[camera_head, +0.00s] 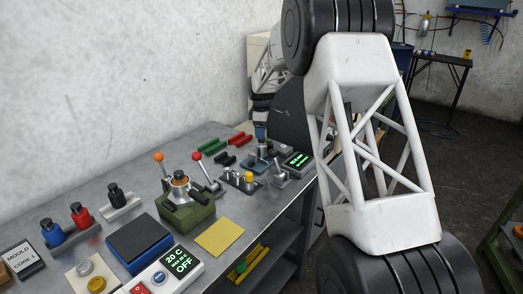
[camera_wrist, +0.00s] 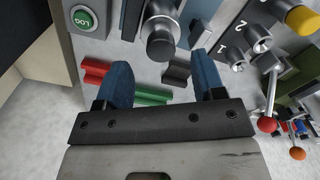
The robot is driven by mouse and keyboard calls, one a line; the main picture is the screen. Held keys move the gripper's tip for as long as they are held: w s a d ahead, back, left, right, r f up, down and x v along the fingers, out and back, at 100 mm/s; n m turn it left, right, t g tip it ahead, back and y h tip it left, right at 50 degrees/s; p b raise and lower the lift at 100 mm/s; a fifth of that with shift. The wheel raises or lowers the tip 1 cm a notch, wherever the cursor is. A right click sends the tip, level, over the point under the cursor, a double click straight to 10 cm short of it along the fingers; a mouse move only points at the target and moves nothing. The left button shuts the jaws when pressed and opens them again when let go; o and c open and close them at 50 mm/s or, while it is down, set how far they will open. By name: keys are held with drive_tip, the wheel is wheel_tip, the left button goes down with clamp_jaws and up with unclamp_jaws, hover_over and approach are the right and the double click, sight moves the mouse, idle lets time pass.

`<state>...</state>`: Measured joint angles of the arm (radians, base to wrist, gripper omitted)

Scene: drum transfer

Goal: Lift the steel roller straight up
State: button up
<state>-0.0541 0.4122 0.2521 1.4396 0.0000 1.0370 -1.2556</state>
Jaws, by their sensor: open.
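A steel roller (camera_wrist: 160,38) with a dark end stands upright in the wrist view, near the top middle. In the head view a small metal cylinder (camera_head: 264,151), probably the same roller, stands on the bench below my gripper (camera_head: 260,132). In the wrist view my gripper (camera_wrist: 162,55) is open, with one blue finger to the left of the roller and one to the right. The fingers look apart from it, and I cannot tell how far above it they are. The roller's lower part is hidden in the wrist view.
Red (camera_head: 238,138) and green (camera_head: 214,146) blocks lie behind. A socket block with a yellow knob (camera_head: 249,177) and a red-balled lever (camera_head: 197,156) stand left. A display box (camera_head: 298,160) is right. A green LOG button (camera_wrist: 83,18) shows in the wrist view.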

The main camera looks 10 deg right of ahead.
sight(261, 148)
drive_tip(key=shift+f, duration=2.2)
clamp_jaws()
